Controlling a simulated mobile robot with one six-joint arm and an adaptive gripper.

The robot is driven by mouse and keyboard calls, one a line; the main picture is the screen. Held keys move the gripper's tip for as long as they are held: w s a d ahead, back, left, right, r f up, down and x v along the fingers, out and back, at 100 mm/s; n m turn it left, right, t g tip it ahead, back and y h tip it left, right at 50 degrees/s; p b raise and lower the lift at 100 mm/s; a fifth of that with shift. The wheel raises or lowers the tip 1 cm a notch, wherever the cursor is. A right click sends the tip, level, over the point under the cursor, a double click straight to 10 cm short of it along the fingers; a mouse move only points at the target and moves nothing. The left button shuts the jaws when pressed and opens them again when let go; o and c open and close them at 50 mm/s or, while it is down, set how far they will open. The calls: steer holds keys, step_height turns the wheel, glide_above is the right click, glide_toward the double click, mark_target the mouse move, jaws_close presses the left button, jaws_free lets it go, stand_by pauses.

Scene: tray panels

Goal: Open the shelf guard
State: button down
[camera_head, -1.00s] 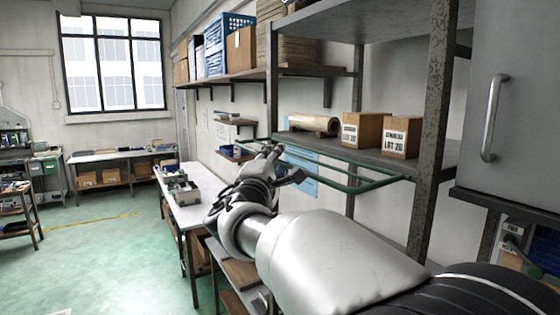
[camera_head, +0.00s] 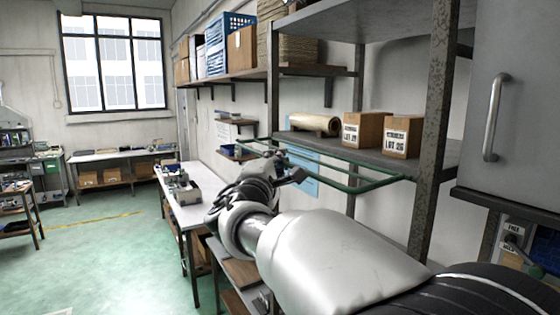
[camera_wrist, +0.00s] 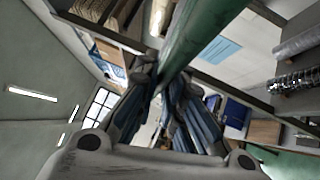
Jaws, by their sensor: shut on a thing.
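The shelf guard (camera_head: 372,186) is a green tubular frame that sticks out in front of the middle shelf board (camera_head: 345,153). In the head view my gripper (camera_head: 281,162) is at the guard's left part, with my forearm reaching in from the lower right. In the wrist view the green bar (camera_wrist: 203,32) runs down between my two dark fingers (camera_wrist: 163,88), which are shut on it. The fingers hide the gripped part of the bar.
Two labelled boxes (camera_head: 363,130) and a tan roll (camera_head: 315,124) sit on the middle shelf. A rusty shelf post (camera_head: 432,140) and a grey cabinet with a handle (camera_head: 495,118) stand at right. A bench (camera_head: 190,209) is at left, with open floor beyond.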

step_height(320, 180, up, 3)
steer(key=m+p, duration=0.1)
steer(key=g+p, duration=0.1)
steer(key=shift+d+r+m+g+p, duration=0.1)
steer(key=shift+r+m+g+p, duration=0.1)
steer(key=shift+m+g+p, duration=0.15)
steer(key=shift+w+d+r+b, duration=0.15)
steer(key=shift+r+b, duration=0.15)
steer(key=shift+r, duration=0.1)
steer(key=c, duration=1.7)
jaws_free()
steer(key=s, duration=0.4)
steer(key=s+a, duration=0.1)
steer(key=s, duration=0.3)
steer(key=s+a, duration=0.1)
steer(key=s, duration=0.3)
steer(key=shift+a+f, duration=0.1)
steer(key=shift+a, duration=0.1)
steer(key=shift+w, duration=0.1)
